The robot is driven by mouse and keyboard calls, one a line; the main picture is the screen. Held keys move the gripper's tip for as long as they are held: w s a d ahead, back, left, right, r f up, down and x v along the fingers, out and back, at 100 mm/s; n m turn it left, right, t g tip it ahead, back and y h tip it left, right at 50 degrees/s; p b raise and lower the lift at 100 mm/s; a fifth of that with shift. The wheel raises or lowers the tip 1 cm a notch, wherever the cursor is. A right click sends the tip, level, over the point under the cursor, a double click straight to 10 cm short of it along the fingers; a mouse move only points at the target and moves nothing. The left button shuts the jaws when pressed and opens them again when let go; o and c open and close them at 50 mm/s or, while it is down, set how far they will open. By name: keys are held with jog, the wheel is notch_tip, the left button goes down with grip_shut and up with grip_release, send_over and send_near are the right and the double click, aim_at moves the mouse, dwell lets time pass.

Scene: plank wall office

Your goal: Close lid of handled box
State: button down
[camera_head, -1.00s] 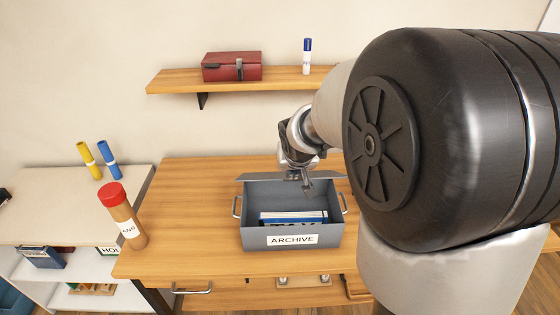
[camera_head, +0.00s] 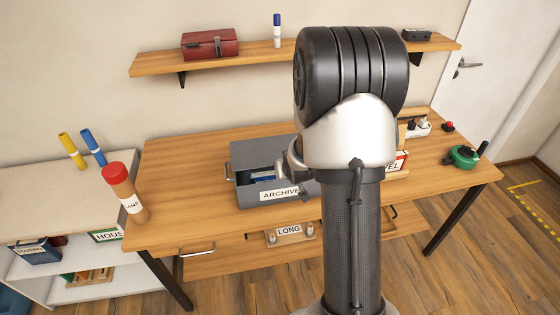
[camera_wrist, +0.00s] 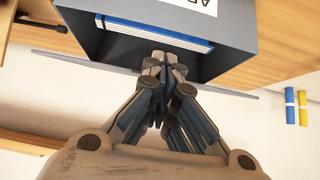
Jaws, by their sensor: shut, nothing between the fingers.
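The grey handled box (camera_head: 244,194), labelled ARCHIVE, stands on the wooden desk. Its lid (camera_head: 262,149) is open, raised along the back edge; in the wrist view the lid (camera_wrist: 85,62) shows nearly edge-on as a thin strip. A blue and white item (camera_wrist: 150,30) lies inside the box. My gripper (camera_wrist: 164,60) is shut and empty, its fingertips over the box opening near the lid side. Contact with the lid is unclear.
A red-capped tube (camera_head: 124,193) stands at the desk's left end. A green tape dispenser (camera_head: 463,156) sits at the right. A wall shelf (camera_head: 230,58) above the desk holds a red case (camera_head: 210,44) and a marker (camera_head: 277,30). Desk space left of the box is clear.

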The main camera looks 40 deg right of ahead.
notch_tip(320, 180, down, 8)
jog(key=s+b, duration=0.1)
jog(key=b, duration=0.5)
jog(key=shift+s+a+r, duration=0.15)
jog(key=shift+s+a, duration=0.05)
jog(key=shift+a, duration=0.05)
